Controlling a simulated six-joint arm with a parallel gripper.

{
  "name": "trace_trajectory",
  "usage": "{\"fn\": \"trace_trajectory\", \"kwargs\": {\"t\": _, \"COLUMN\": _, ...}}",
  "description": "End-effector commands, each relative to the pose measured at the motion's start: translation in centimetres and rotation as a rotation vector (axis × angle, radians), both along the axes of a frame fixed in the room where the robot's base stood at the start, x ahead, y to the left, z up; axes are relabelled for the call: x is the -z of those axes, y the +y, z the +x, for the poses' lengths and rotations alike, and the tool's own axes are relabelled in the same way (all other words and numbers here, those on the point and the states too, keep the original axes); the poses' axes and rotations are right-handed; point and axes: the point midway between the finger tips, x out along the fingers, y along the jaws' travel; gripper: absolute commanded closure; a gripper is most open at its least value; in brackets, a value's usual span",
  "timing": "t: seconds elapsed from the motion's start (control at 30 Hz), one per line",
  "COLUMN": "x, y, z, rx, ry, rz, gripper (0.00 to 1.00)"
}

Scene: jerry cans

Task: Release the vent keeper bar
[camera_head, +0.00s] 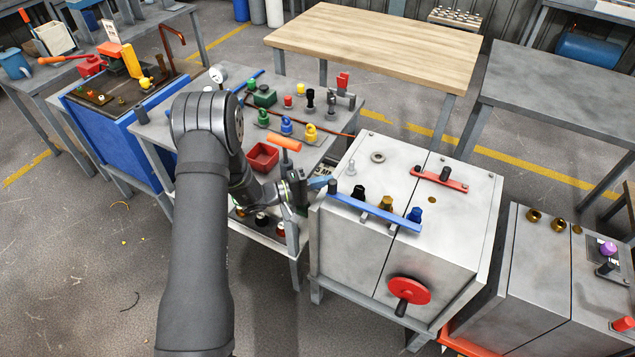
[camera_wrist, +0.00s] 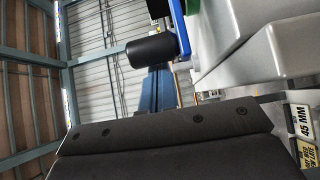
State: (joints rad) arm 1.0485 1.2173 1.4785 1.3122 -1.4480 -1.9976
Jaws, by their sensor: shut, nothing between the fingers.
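A long blue bar (camera_head: 375,211) lies slantwise across the light grey cabinet top in the head view. A black knob (camera_head: 332,187) stands at its left end. In the wrist view a black cylindrical grip (camera_wrist: 152,49) sticks out from the end of a blue bar (camera_wrist: 180,28). My gripper (camera_head: 320,183) is shut and empty, beside the cabinet's left edge and close to the knob end of the bar. Whether they touch cannot be told. My gripper's dark body fills the bottom of the wrist view.
Black (camera_head: 357,191), gold (camera_head: 386,203) and blue (camera_head: 414,214) caps stand along the bar. A red bar (camera_head: 440,179) with a black knob lies farther back on the top. A red handwheel (camera_head: 408,290) projects from the front. A cluttered bench with a red tray (camera_head: 262,157) stands left.

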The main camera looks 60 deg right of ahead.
Motion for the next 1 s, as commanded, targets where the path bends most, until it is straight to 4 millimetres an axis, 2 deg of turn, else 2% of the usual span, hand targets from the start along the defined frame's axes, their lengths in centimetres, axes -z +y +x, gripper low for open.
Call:
{"fn": "trace_trajectory", "kwargs": {"t": 0.27, "x": 0.0, "y": 0.4, "z": 0.1, "rx": -0.001, "ry": 0.001, "rz": 0.001, "gripper": 1.00}}
{"fn": "trace_trajectory", "kwargs": {"t": 0.47, "x": 0.0, "y": 3.4, "z": 0.1, "rx": 0.000, "ry": 0.002, "rz": 0.002, "gripper": 1.00}}
{"fn": "trace_trajectory", "kwargs": {"t": 0.57, "x": 0.0, "y": 4.1, "z": 0.0, "rx": 0.000, "ry": 0.003, "rz": 0.000, "gripper": 1.00}}
{"fn": "trace_trajectory", "kwargs": {"t": 1.0, "x": 0.0, "y": 4.5, "z": 0.4, "rx": -0.001, "ry": 0.002, "rz": -0.001, "gripper": 1.00}}
